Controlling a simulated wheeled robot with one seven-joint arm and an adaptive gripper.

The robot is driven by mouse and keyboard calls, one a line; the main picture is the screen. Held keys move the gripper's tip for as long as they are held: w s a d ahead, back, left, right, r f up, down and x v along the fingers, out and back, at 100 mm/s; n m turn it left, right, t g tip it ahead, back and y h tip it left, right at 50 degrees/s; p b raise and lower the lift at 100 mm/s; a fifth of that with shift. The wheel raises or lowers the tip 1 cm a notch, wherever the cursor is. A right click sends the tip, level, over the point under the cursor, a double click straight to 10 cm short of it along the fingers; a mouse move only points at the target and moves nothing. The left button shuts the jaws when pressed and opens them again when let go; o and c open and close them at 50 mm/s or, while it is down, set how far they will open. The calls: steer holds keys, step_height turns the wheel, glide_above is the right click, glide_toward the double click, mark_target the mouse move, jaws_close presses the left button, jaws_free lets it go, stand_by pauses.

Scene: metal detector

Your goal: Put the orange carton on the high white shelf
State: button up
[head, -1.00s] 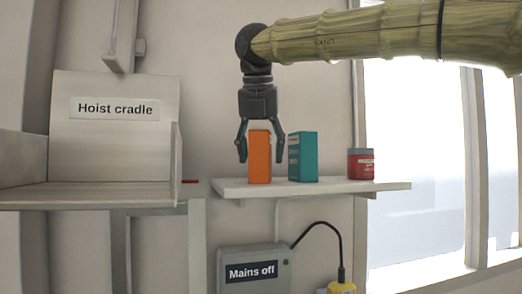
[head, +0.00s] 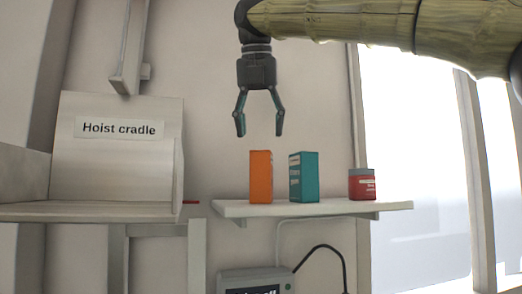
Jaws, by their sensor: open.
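The orange carton (head: 261,177) stands upright on the high white shelf (head: 330,208), near its left end. My gripper (head: 260,132) is open and empty above the carton, fingers pointing down. A clear gap shows between the fingertips and the carton's top.
A teal carton (head: 304,178) stands just right of the orange one, and a red jar (head: 362,185) sits farther right on the shelf. The hoist cradle (head: 120,155) is to the left. A grey box (head: 256,281) is below the shelf. A bright window (head: 415,150) is at the right.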

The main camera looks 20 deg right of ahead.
steer(key=shift+v, duration=1)
